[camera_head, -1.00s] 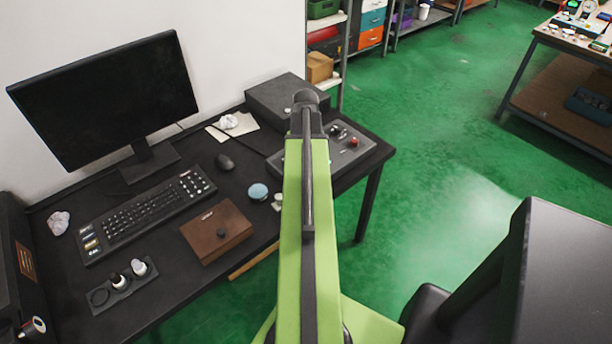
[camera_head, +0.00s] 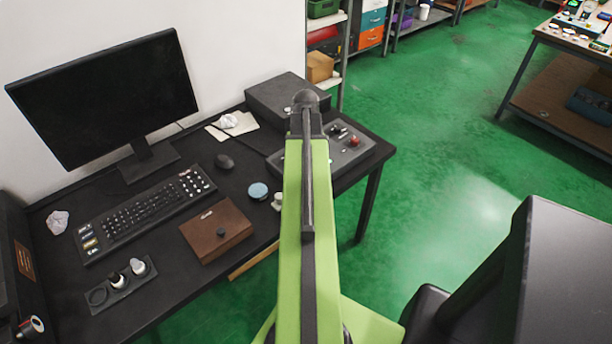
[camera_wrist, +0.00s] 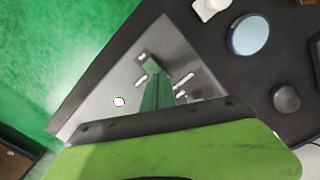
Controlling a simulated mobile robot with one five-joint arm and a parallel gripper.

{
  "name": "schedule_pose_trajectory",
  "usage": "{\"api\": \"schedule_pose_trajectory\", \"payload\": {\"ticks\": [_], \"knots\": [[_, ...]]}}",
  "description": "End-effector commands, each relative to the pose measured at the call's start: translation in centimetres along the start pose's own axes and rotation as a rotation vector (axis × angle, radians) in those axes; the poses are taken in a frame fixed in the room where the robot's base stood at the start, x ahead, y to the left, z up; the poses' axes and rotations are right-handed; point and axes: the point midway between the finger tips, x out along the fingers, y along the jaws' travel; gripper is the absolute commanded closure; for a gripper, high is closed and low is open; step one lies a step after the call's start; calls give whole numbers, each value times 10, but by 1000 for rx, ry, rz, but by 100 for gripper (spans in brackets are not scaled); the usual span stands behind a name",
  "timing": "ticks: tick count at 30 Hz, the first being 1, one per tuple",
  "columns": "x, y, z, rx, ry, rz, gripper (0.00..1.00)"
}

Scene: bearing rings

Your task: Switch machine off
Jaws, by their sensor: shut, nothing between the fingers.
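The machine's grey control panel (camera_head: 343,165) lies at the right end of the black desk, partly hidden behind my arm. It carries a red button (camera_head: 354,141) and several dark knobs and switches. In the wrist view the panel (camera_wrist: 95,110) lies below my gripper, with pale slot-like marks and a small bright round spot (camera_wrist: 119,102). My gripper (camera_wrist: 154,66) shows there as a narrow shut pair of fingers over the panel, holding nothing. Whether it touches the panel cannot be told. In the head view my arm hides the gripper.
The desk also holds a monitor (camera_head: 105,95), a keyboard (camera_head: 148,212), a brown box (camera_head: 216,231), a mouse (camera_head: 224,161), a blue round item (camera_head: 258,191) and a dark box (camera_head: 287,98). A workbench (camera_head: 560,95) stands at the far right.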

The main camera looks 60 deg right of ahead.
Motion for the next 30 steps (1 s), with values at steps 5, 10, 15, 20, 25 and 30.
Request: {"api": "schedule_pose_trajectory", "payload": {"ticks": [5,10,15,20,25,30], "knots": [[4,0,0,0,0,0,100],[6,0,0,0,0,0,100],[9,0,0,0,0,0,100],[11,0,0,0,0,0,100],[8,0,0,0,0,0,100],[-7,0,0,0,0,0,100]]}}
